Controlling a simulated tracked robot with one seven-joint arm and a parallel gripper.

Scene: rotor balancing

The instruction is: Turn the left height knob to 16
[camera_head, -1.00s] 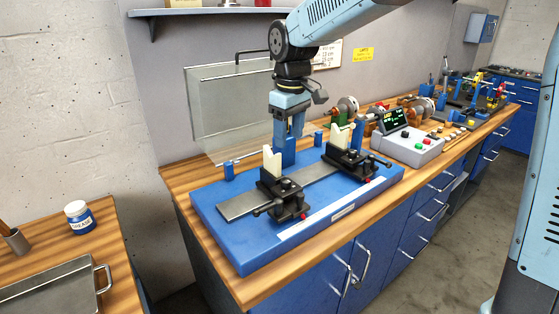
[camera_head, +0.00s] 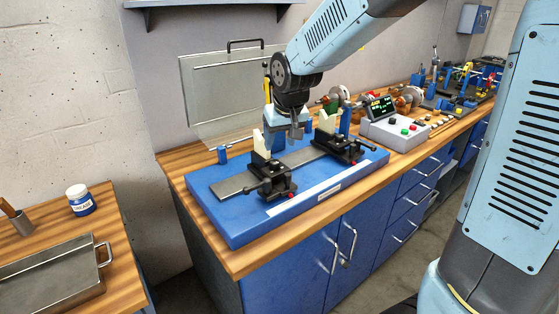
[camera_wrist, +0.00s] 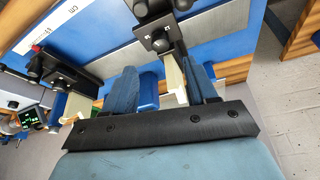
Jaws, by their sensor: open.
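The left black support (camera_head: 268,178) stands on the blue base plate (camera_head: 215,228) and carries a white V-block (camera_head: 259,145). A round black knob (camera_wrist: 160,43) on that support shows in the wrist view; its setting cannot be read. Another black knob (camera_wrist: 140,8) is at the top of that view. My gripper (camera_head: 280,143) is just behind the left support in the head view. In the wrist view my gripper (camera_wrist: 160,68) is open, its blue fingers on both sides of a white V-block (camera_wrist: 176,80) and a blue post (camera_wrist: 147,90). It holds nothing.
The right black support (camera_head: 343,148) stands farther along the grey rail (camera_head: 232,186). A clear guard (camera_head: 220,90) is behind the base. A control box (camera_head: 395,132) with a screen is to the right. Free wood lies along the bench's front edge.

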